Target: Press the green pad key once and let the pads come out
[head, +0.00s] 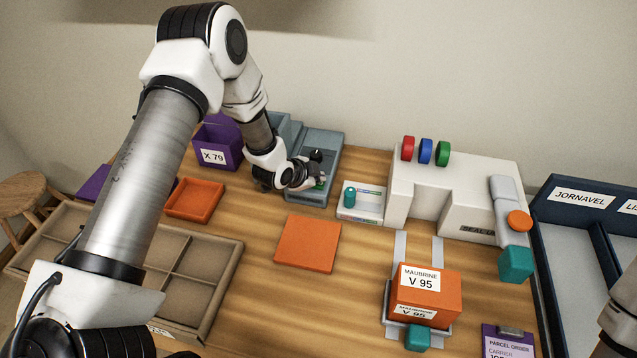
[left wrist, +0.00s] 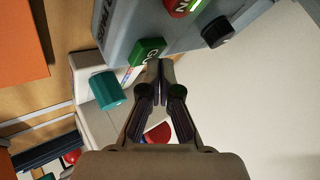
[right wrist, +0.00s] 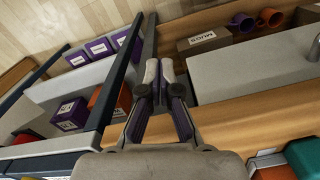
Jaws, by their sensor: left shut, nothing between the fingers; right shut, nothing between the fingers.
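The green pad key (left wrist: 147,51) is a small block with white lettering on the grey-blue machine (left wrist: 150,25); in the head view a bit of green (head: 320,184) shows beside my left fingertips. My left gripper (left wrist: 160,65) is shut and empty, its tips right beside the green key; I cannot tell whether they touch it. In the head view my left gripper (head: 318,172) reaches over the machine (head: 325,143) from the left and hides part of it. No loose pads are visible at the machine. My right gripper (right wrist: 160,68) is shut and empty, away from the machine.
A red key (left wrist: 182,5) and black knob (left wrist: 217,32) are near the green key. A teal knob (head: 349,196) stands on a white box to the right. A white press (head: 470,185), orange box (head: 425,290), orange mat (head: 308,243) and orange tray (head: 195,200) share the table.

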